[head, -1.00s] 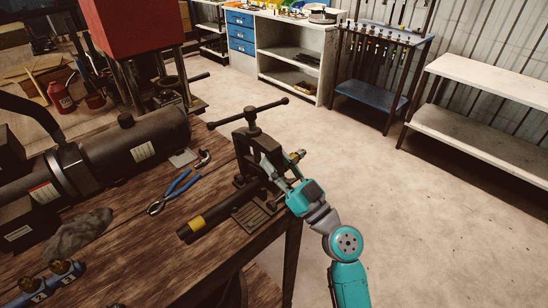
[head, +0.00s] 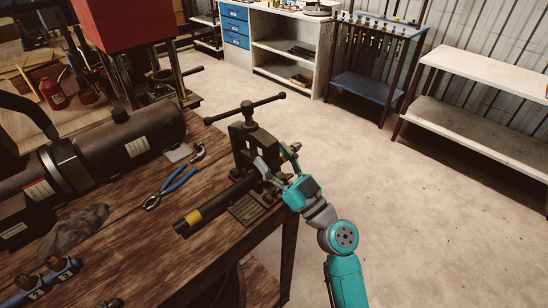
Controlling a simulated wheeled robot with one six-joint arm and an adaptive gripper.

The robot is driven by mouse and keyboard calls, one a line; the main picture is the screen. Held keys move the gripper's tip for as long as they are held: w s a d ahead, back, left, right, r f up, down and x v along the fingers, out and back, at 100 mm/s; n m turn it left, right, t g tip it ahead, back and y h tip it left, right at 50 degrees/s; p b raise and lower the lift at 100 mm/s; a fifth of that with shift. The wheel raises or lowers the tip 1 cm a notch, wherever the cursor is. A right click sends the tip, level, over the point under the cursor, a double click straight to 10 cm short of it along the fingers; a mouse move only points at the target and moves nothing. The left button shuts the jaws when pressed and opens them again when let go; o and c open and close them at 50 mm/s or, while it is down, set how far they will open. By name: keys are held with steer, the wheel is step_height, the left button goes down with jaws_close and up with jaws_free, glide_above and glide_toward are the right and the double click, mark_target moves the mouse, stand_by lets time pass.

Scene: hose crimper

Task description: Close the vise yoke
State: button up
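The dark vise (head: 245,157) stands at the right edge of the wooden bench, with its yoke upright and a T-handle (head: 246,108) on top. A black pipe (head: 217,206) with a yellow band lies through the vise and sticks out toward the front left. My gripper (head: 275,158) is at the right side of the yoke, its fingers spread apart, one in front of the yoke's side and one to the right. I cannot tell whether the fingers touch the yoke. The yoke's latch side is partly hidden behind my gripper, so whether it is fastened does not show.
Blue-handled pliers (head: 168,187) and a grey rag (head: 75,229) lie on the bench (head: 130,235) left of the pipe. A large black cylinder (head: 147,143) lies behind them. The floor right of the bench is clear up to the white shelf (head: 490,120).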

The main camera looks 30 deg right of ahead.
steer(key=v, duration=1.2)
